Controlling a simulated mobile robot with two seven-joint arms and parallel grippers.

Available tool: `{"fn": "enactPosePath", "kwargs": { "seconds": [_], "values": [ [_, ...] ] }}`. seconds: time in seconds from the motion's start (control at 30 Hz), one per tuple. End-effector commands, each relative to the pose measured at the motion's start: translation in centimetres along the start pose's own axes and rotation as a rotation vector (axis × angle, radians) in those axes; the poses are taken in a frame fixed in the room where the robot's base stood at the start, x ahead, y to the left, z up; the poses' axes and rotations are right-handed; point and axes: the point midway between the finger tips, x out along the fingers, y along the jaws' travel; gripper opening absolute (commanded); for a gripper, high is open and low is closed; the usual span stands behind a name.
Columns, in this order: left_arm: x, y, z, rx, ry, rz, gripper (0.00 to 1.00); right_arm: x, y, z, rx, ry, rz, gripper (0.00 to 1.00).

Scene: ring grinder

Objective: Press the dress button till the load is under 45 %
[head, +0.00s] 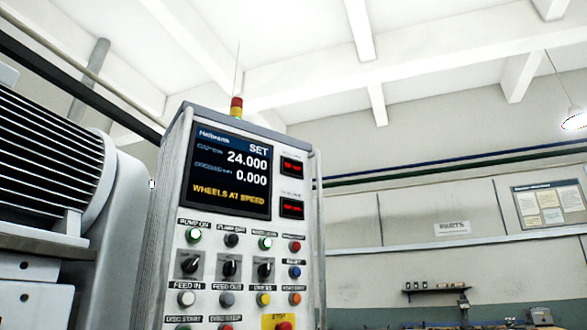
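The grey control cabinet (174,195) stands left of centre in the head view. Its panel has rows of buttons and knobs. A yellow button (263,299) in the lower rows sits under a small blurred label that seems to read DRESS. The screen (231,170) shows SET, 24.000, 0.000 and WHEELS AT SPEED. Two small red displays, an upper one (291,168) and a lower one (291,209), are right of the screen. Their digits are too small to read, so I cannot tell the load. Neither of my grippers is in view.
A white feed-in button (187,299) and a grey feed-out button (227,299) share the yellow button's row. A red stop button (284,326) is at the bottom edge. A large finned motor (45,150) stands left. A vertical rail (319,230) runs along the cabinet's right side.

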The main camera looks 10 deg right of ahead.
Motion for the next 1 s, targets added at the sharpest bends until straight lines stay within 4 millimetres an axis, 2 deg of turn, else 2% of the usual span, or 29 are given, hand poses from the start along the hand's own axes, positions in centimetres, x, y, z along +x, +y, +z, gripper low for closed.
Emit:
{"fn": "enactPosePath", "kwargs": {
  "seconds": [0.07, 0.5, 1.0],
  "values": [
    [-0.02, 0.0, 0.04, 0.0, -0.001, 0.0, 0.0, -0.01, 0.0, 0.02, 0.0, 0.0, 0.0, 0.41],
    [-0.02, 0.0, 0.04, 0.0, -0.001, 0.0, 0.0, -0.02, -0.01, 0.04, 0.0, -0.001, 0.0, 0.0],
    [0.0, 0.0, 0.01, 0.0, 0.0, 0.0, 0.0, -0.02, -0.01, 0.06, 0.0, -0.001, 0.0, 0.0]
  ]
}}
